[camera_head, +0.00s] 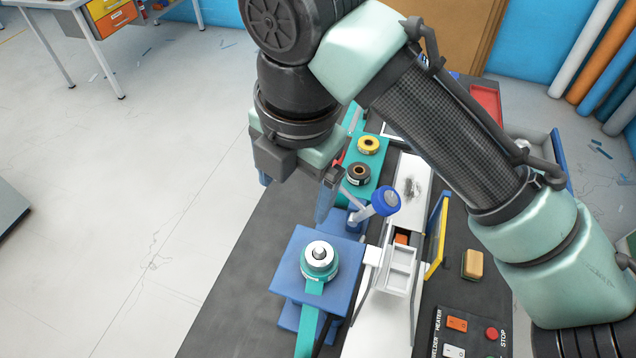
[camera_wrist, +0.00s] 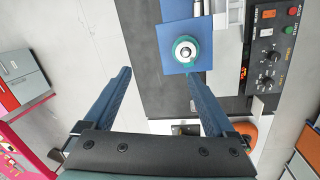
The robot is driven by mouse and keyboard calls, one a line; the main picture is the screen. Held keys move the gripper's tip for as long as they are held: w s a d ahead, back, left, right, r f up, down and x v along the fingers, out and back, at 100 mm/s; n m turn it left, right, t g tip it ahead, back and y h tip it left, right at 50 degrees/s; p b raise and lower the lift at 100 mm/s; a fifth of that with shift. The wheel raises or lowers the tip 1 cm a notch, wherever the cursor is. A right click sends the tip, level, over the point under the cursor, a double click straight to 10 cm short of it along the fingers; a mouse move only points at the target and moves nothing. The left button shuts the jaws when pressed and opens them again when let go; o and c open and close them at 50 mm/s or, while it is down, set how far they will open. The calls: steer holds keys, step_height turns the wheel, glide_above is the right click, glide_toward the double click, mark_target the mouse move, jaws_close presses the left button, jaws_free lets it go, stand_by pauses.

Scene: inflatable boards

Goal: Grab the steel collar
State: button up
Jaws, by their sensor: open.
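What looks like the steel collar (camera_head: 319,249) is a small silver round piece on a teal round base, on a blue square platform (camera_head: 287,272). In the wrist view the silver piece (camera_wrist: 185,51) shows from above on the blue platform (camera_wrist: 170,34), just beyond the right fingertip. My gripper (camera_head: 296,195) is open and empty, above and behind the platform in the head view. In the wrist view its two blue fingers (camera_wrist: 157,73) are spread wide, with dark bench and floor between them. Nothing touches the collar.
A blue-knobbed lever (camera_head: 385,201) stands close behind the platform. Yellow (camera_head: 369,144) and dark (camera_head: 358,173) rings sit on a teal strip farther back. A white machine with a tray (camera_head: 398,268) and a control panel (camera_head: 468,335) lie to the right. Open floor is left.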

steer(key=s+d+f+g+h, duration=0.1)
steer(key=s+d+g, duration=0.1)
steer(key=d, duration=0.2)
steer(key=n, duration=0.1)
glide_above(319, 250)
steer(key=s, duration=0.1)
step_height(319, 250, down, 6)
steer(key=f, duration=0.1)
steer(key=shift+w+f+p, duration=0.15)
steer(key=shift+f+p, duration=0.05)
steer(key=shift+f, duration=0.75)
steer(key=shift+w+f+p, duration=0.2)
steer(key=shift+f, duration=0.7)
steer(key=shift+w+f+p, duration=0.15)
steer(key=shift+f+p, duration=0.05)
steer(key=shift+f, duration=0.75)
jaws_close()
